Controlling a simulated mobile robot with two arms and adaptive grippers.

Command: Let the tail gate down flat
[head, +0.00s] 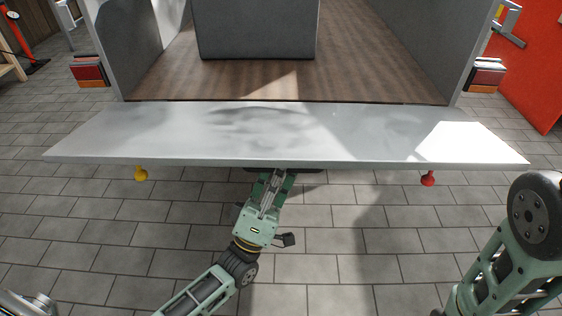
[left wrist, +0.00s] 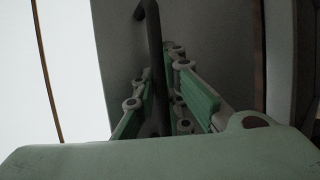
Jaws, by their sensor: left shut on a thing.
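The tail gate (head: 230,130) is a pale grey panel at the rear of the cargo bed in the head view. It extends out from the floor of the bed and looks about level with it. My left gripper (head: 273,180) is at the middle of its outer edge, with the fingertips partly hidden under that edge. In the left wrist view, the green-padded fingers are shut on a dark bar-like handle (left wrist: 153,40), close to a grey surface. In the head view a bit of the dark handle (head: 305,170) shows below the edge. My right gripper is out of view.
A grey box (head: 257,28) stands on the wooden bed floor (head: 370,75). Red lamps (head: 90,72) flank the bed. The paved floor (head: 330,245) in front is clear.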

